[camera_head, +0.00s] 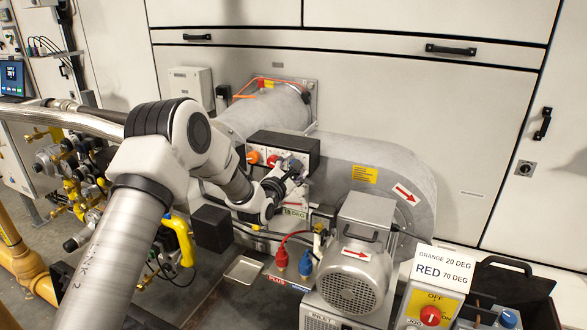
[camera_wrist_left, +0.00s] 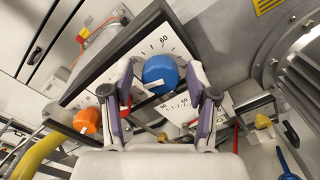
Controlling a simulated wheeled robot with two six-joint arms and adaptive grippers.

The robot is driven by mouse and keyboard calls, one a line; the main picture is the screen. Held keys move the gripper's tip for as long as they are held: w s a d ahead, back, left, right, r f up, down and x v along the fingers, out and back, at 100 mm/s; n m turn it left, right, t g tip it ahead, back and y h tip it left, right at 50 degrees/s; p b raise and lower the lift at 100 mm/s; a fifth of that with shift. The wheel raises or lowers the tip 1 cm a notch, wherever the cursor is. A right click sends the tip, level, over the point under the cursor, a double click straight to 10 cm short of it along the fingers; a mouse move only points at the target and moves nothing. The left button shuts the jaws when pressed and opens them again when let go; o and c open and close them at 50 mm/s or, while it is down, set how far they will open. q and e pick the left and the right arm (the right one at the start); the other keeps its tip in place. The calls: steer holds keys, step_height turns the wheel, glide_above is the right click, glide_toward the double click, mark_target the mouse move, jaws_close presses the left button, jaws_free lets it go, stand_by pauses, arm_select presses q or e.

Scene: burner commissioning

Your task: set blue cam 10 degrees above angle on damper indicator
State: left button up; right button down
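The blue cam (camera_wrist_left: 161,73) is a round knob on a white dial with degree marks, on a dark-framed panel. Its white pointer mark faces lower left in the wrist view. My left gripper (camera_wrist_left: 160,80) has its fingers apart, one on each side of the blue cam; a gap shows at the left finger, and contact on the right is unclear. In the head view my left gripper (camera_head: 287,177) is at the panel's right end and hides the blue cam. A scale plate marked DEG (camera_head: 295,213) sits below the panel; its reading is not legible. My right gripper is not in view.
An orange cam (camera_head: 253,157) and a red cam (camera_head: 272,160) sit left on the same panel (camera_head: 300,145). A card (camera_head: 443,267) reads orange 20, red 70 degrees. A motor (camera_head: 360,260) and red and blue plugs (camera_head: 305,263) stand below.

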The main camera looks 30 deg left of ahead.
arm_select(q)
steer(key=s, duration=1.2)
steer(key=shift+d, duration=0.35)
